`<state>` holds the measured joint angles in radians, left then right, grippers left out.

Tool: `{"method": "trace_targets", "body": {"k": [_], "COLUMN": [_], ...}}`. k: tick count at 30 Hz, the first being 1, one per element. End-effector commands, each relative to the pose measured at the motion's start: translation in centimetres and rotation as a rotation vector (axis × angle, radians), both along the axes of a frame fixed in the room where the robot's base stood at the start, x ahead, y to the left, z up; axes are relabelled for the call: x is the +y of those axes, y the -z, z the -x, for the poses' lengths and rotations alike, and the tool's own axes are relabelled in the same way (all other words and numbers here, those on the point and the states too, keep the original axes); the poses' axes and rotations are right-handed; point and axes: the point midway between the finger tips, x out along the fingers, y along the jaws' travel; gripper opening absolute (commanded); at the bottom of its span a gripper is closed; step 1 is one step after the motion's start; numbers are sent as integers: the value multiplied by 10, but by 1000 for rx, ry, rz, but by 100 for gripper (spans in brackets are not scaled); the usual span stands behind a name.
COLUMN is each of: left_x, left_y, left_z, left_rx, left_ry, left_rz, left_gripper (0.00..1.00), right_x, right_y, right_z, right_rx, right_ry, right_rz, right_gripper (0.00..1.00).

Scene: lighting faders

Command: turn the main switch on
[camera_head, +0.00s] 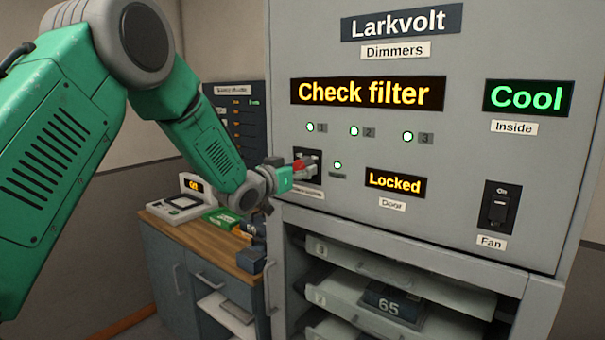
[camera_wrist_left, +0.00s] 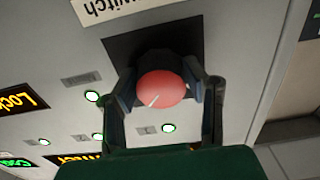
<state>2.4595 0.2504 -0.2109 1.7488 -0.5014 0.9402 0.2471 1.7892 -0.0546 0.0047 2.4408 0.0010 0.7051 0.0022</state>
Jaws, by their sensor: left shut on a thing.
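The main switch is a red round knob (camera_head: 299,165) on a dark square plate (camera_head: 317,160) at the left of the grey dimmer cabinet's front. In the left wrist view the red knob (camera_wrist_left: 162,88) sits between my left gripper's fingers, with a pale line across its face. My left gripper (camera_head: 303,167) is shut on the knob, one finger on each side; it also shows in the left wrist view (camera_wrist_left: 165,95). The label by the plate is partly cut off and shows "witch" (camera_wrist_left: 100,8). My right gripper is not in view.
The cabinet (camera_head: 380,60) shows "Check filter" (camera_head: 367,92), "Cool" (camera_head: 528,97) and "Locked" (camera_head: 394,184) displays. Several green lamps are lit. A fan switch (camera_head: 498,208) is at the right. Open shelves (camera_head: 375,290) lie below. A wooden-topped bench (camera_head: 205,243) with small items stands at the left.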

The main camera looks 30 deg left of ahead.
Motion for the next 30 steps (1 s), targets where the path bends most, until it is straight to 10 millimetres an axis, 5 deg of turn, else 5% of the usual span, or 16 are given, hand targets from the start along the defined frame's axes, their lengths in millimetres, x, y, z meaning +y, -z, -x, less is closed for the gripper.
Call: {"method": "trace_targets", "body": {"k": [12,13,15,25,30], "left_x": [1,1,1,0,2], "left_y": [3,3,3,1,1], "left_z": [1,1,1,2,22], "left_rx": [6,6,5,2,2], "left_ry": [-1,-1,-1,0,-1], "left_rz": [-12,-12,-10,-9,-7], "left_gripper": [11,43,60,60,60], "right_x": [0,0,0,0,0], "right_y": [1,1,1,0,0], "right_z": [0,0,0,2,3], "right_rx": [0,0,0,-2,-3], "right_ry": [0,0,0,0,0], "right_rz": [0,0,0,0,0], "right_gripper": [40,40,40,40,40]}}
